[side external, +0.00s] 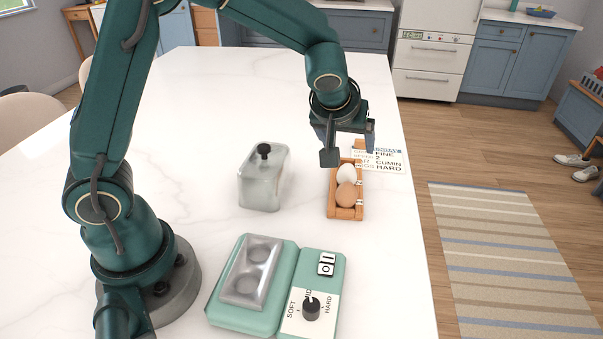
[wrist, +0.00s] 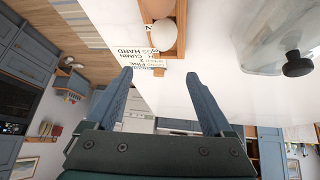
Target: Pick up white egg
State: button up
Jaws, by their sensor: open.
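The white egg (side external: 346,174) sits in a small wooden tray (side external: 335,208) on the white table, directly behind a brown egg (side external: 346,194). The white egg also shows in the wrist view (wrist: 164,35), near the top edge, with the brown egg (wrist: 157,9) beyond it, partly cut off. My gripper (side external: 348,150) is open and empty, above and slightly behind the tray's far end. In the wrist view its two blue fingers (wrist: 162,92) are spread wide with nothing between them. They are apart from the egg.
A lidded glass container (side external: 262,180) with a black knob stands left of the tray. A printed card (side external: 388,160) lies by the tray's far end. A green device (side external: 310,265) with a dial and metal two-hollow plate (side external: 252,270) stands in front. The table's right edge is close.

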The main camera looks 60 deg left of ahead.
aim_at(347, 167)
jog(key=f, duration=0.4)
jog(key=shift+s+d+m+g, duration=0.15)
jog(key=shift+d+m+g, duration=0.15)
jog(key=shift+g, duration=0.1)
jog(key=shift+x, duration=2.35)
jog(key=shift+r, duration=0.1)
jog(key=c, duration=1.1)
